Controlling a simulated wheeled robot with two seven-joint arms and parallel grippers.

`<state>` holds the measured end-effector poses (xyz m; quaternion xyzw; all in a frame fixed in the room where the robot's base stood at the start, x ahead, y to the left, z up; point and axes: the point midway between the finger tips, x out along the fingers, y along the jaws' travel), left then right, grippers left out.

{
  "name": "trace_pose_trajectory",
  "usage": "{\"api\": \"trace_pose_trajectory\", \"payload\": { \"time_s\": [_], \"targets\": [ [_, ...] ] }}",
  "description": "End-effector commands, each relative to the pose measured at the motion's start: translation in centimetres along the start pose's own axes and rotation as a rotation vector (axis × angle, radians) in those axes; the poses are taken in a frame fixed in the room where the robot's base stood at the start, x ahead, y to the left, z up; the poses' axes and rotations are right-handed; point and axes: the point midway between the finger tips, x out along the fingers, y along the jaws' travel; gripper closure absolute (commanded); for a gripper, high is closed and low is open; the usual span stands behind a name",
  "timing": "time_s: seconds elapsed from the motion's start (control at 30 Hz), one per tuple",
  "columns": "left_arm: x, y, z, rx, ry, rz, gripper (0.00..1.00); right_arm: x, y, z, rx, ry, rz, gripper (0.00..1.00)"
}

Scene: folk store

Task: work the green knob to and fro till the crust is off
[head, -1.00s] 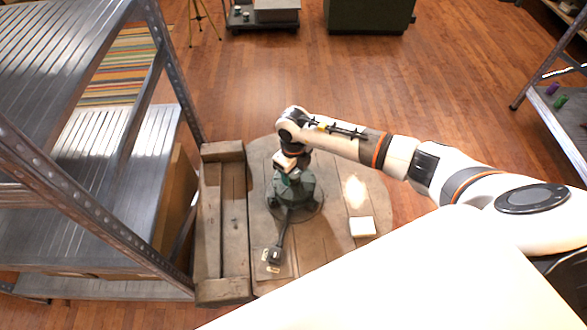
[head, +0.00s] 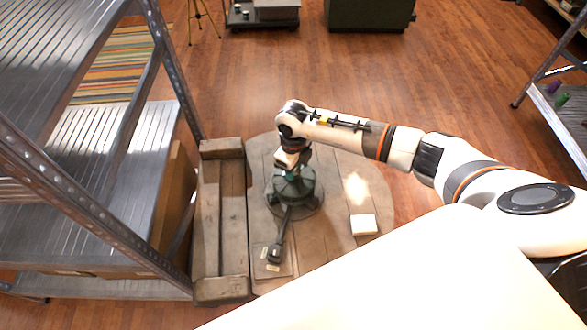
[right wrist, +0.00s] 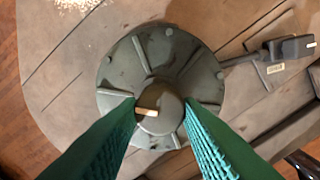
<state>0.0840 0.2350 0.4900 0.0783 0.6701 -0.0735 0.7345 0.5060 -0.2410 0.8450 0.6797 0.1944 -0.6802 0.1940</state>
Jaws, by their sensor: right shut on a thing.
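The green knob (right wrist: 158,105) is a dull grey-green round boss with a pale mark, on a ribbed disc (right wrist: 205,75) with dark flecks. In the head view its dark green housing (head: 296,187) stands on a round wooden top (head: 335,170). My right gripper (right wrist: 161,108) points down over it, its green fingers closed on either side of the knob. The gripper also shows above the housing in the head view (head: 290,166). I cannot make out clearly which marks are the crust. My left gripper is not in view.
A dark bar with a block end (head: 275,253) runs from the housing toward the front. A white square (head: 363,224) and a pale patch (head: 357,188) lie to the right. A wooden trough (head: 222,220) and metal shelving (head: 115,180) stand left.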

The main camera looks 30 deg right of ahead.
Motion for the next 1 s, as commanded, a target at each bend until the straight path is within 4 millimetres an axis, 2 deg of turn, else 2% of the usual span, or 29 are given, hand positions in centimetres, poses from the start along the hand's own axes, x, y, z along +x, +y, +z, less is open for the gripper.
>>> {"api": "trace_pose_trajectory", "payload": {
  "time_s": [0.03,1.0],
  "targets": [
    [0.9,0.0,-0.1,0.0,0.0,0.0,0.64,0.3,0.1,-0.1,-0.037,0.003,0.003,0.91],
    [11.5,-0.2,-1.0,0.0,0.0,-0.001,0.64,0.4,0.0,0.0,-0.953,0.003,0.005,0.91]
  ]
}}
